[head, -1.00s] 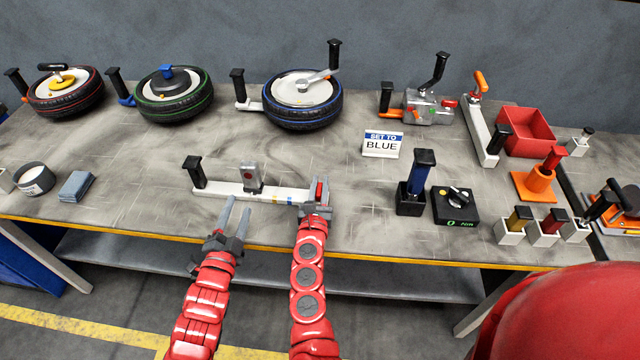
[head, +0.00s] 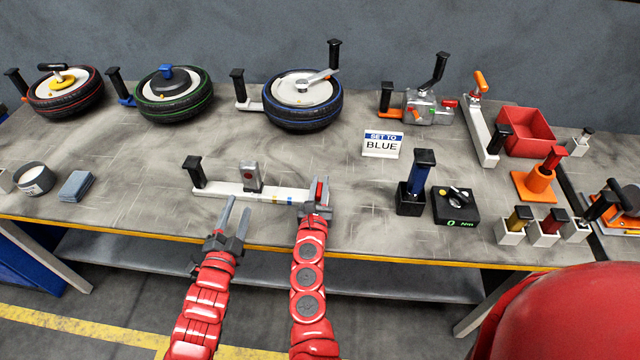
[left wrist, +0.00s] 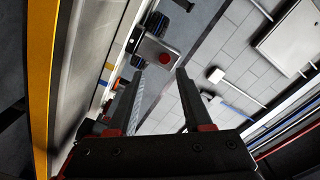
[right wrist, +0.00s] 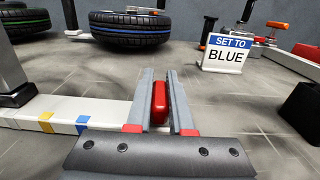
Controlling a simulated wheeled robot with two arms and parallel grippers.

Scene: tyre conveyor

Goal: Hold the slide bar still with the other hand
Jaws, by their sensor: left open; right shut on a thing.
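The slide bar (head: 228,188) is a long white bar lying along the front of the table. It has a black upright handle (head: 194,171) at its left end, a grey slider (head: 250,176) with a red button in the middle, and yellow and blue marks. My right gripper (head: 318,196) is shut on the red piece (right wrist: 159,103) at the bar's right end. My left gripper (head: 238,217) is open and empty, just in front of the bar below the slider. In the left wrist view the slider's red button (left wrist: 165,58) shows beyond the open fingers (left wrist: 158,82).
A sign reading "SET TO BLUE" (head: 382,145) stands behind and right of the bar. A wheel with a blue stripe (head: 303,99) lies further back. A black box with a dial (head: 455,206) is to the right.

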